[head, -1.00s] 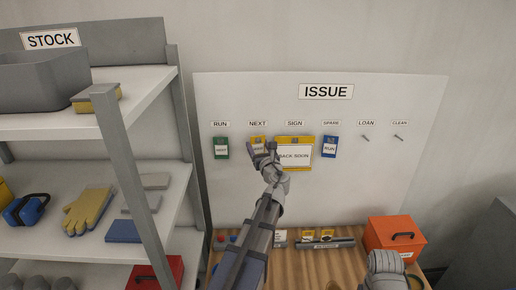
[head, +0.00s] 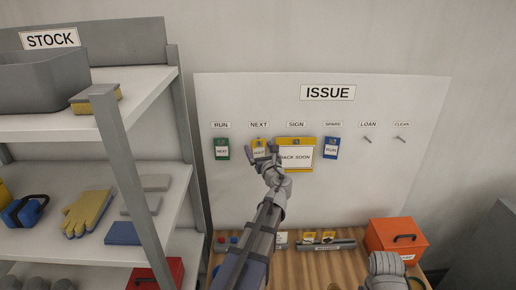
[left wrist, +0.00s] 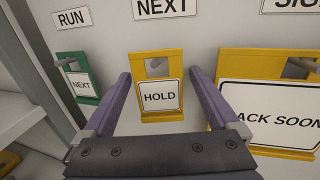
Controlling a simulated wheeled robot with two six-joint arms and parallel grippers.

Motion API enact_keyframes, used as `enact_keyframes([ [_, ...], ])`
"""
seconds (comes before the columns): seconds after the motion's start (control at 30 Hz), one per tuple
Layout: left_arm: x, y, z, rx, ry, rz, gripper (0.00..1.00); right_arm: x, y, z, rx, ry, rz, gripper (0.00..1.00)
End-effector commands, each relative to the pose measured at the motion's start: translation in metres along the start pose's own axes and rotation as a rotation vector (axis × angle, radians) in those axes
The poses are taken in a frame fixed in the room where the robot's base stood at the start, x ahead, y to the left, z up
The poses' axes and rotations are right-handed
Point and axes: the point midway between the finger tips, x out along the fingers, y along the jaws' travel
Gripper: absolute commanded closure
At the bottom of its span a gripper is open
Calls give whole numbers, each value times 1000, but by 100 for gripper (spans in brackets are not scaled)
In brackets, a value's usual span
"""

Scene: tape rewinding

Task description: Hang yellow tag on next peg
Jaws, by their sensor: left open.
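The yellow tag, marked HOLD (left wrist: 158,97), hangs on the peg under the NEXT label (left wrist: 165,8) on the ISSUE board (head: 400,190). It also shows in the head view (head: 258,153), partly behind my gripper. My left gripper (left wrist: 160,88) is open, with one finger on each side of the tag and clear gaps to both edges. In the head view my left gripper (head: 266,158) is in front of the board at the tag's lower right. My right gripper's fingers do not show; only part of my right arm is at the bottom right.
A green tag (head: 222,149) hangs under RUN. A yellow BACK SOON sign (head: 296,154) hangs under SIGN, close on the right. A blue tag (head: 331,148) hangs under SPARE. The LOAN (head: 367,139) and CLEAN (head: 401,139) pegs are bare. Shelves stand left; an orange box (head: 393,238) is below.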

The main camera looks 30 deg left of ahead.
Motion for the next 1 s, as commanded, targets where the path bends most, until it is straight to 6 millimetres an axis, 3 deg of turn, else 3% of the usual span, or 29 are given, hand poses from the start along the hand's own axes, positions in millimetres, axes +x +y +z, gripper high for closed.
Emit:
enact_keyframes([
  [0.2,-45,3,3,-1,-5,-3,0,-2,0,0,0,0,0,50],
  [0.4,-70,4,5,-1,-8,-1,0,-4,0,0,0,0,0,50],
  [1.0,-77,4,6,-1,-9,1,0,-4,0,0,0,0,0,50],
])
